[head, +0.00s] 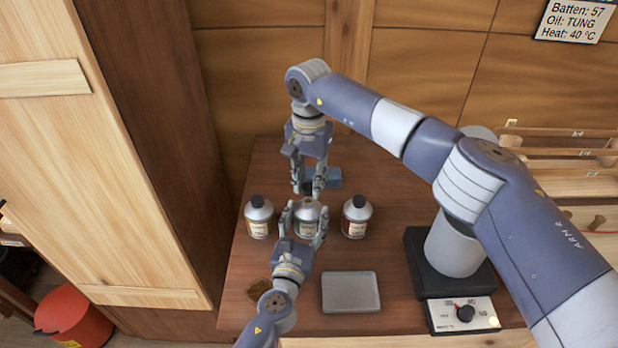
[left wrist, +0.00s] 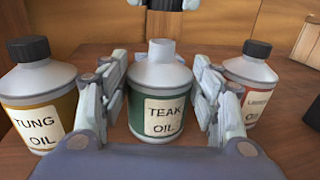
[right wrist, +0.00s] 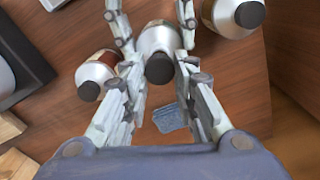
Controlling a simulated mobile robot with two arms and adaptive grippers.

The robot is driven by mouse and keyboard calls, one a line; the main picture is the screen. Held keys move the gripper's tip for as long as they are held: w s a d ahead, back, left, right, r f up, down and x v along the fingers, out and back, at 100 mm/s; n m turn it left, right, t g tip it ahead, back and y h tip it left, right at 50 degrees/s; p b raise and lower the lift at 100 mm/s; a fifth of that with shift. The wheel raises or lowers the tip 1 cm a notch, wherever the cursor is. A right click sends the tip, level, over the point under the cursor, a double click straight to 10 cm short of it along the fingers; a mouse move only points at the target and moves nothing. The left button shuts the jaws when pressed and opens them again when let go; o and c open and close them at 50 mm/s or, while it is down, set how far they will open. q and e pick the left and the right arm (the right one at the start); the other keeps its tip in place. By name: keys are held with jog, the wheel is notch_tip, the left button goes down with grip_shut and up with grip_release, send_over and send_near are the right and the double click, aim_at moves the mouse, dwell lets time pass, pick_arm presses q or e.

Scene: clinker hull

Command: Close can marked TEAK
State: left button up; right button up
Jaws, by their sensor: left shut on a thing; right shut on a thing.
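The TEAK can (head: 307,216), with a green label, stands upright on the bench between two other cans. Its grey neck (left wrist: 161,47) shows bare in the left wrist view. My left gripper (head: 304,222) is shut around the can's body, one finger on each side. A black cap (right wrist: 160,68) is between the fingers of my right gripper (head: 308,186), which is shut on it. In the left wrist view the cap (left wrist: 161,22) appears above the neck, apart from it. The exact gap is hard to tell.
The TUNG can (left wrist: 40,95) stands to the left, another capped can (head: 356,217) to the right, both close. A grey tray (head: 350,292) lies in front. A blue block or cloth (head: 334,178) lies behind. A dial box (head: 462,315) is at the right.

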jog(key=shift+f, duration=0.35)
jog(key=shift+f, duration=0.9)
jog(key=shift+f, duration=0.55)
